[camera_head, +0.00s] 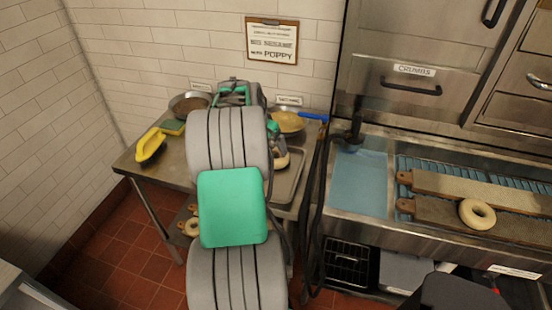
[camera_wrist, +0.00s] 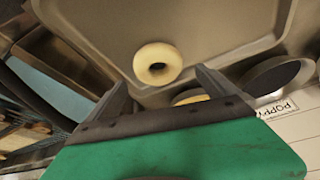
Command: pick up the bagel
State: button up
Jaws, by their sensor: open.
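A pale bagel (camera_wrist: 157,64) lies on a metal tray (camera_wrist: 95,22) in the wrist view. My gripper (camera_wrist: 162,80) is open and empty, its two fingers spread on either side below the bagel in the picture. The bagel sits just beyond the fingertips, roughly centred between them; I cannot tell the height gap. In the head view the tray (camera_head: 292,182) is on the steel table, and a pale round edge, likely the same bagel (camera_head: 283,160), shows beside my arm. My arm hides most of the gripper there.
Bowls (camera_head: 188,103) (camera_head: 288,122) stand at the table's back. Dark hoses hang right of the tray.

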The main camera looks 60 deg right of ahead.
aim_at(275, 154)
jog(key=x, duration=0.2)
jog(key=p+x, duration=0.1)
jog(key=x, duration=0.2)
jog(key=p+x, duration=0.1)
jog(key=x, duration=0.1)
jog(key=shift+s+d+f, duration=0.25)
jog(key=shift+s+d, duration=0.05)
jog(key=shift+d, duration=0.15)
jog(key=c, duration=1.1)
